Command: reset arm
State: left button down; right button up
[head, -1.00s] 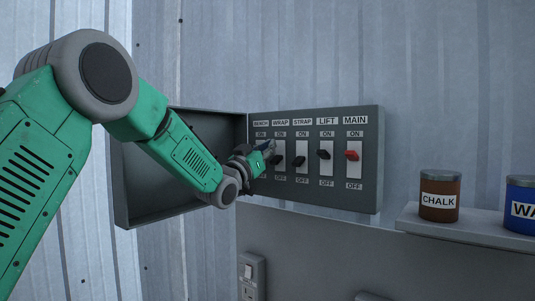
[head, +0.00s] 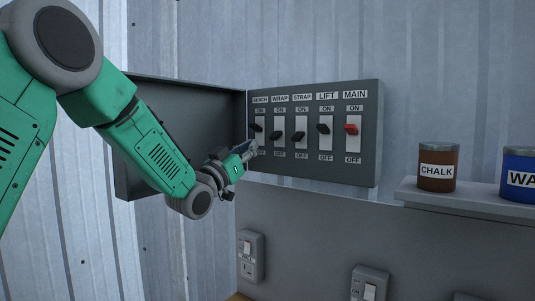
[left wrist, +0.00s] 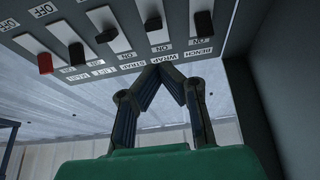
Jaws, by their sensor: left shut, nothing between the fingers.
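My left gripper (head: 253,147) is shut and empty. It is at the lower left of the open grey switch panel (head: 367,170), below the BENCH switch (head: 256,127). In the left wrist view its fingertips (left wrist: 162,70) meet near the panel's label edge; contact cannot be told. The BENCH, LIFT (head: 323,128) and red MAIN (head: 351,128) handles look raised. The WRAP (head: 277,135) and STRAP (head: 299,136) handles look lower. My right gripper is not in view.
The panel's open door (head: 185,100) stands left, behind my left arm. A shelf (head: 430,196) at right holds a brown CHALK can (head: 437,171) and a blue can (head: 520,172). The wall between panel and outlets is clear.

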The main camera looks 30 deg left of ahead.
pick_arm(q)
jog(key=shift+s+a, duration=0.1)
jog(key=shift+a, duration=0.05)
